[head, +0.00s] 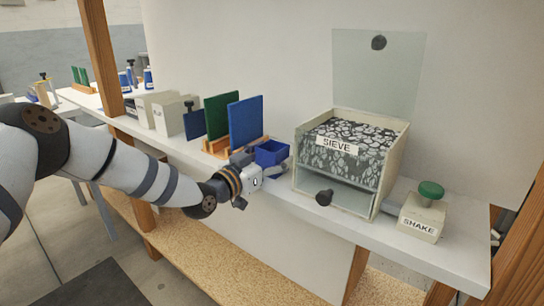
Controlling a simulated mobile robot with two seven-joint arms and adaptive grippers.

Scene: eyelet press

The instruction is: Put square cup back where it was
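The small blue square cup (271,153) is upright, with its open top showing, at the front of the white shelf, left of the sieve box. My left gripper (262,165) is at the cup's near side. Its grey fingers are spread apart, one by the cup's left side and one low at its front. I cannot tell whether they press on the cup or whether its base touches the shelf. My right gripper is not in view.
The sieve box (337,198) with a dark knob and raised clear lid (377,75) stands close right of the cup. A SHAKE block (420,218) with a green button is further right. Blue and green panels (246,122) stand in a wooden rack behind left.

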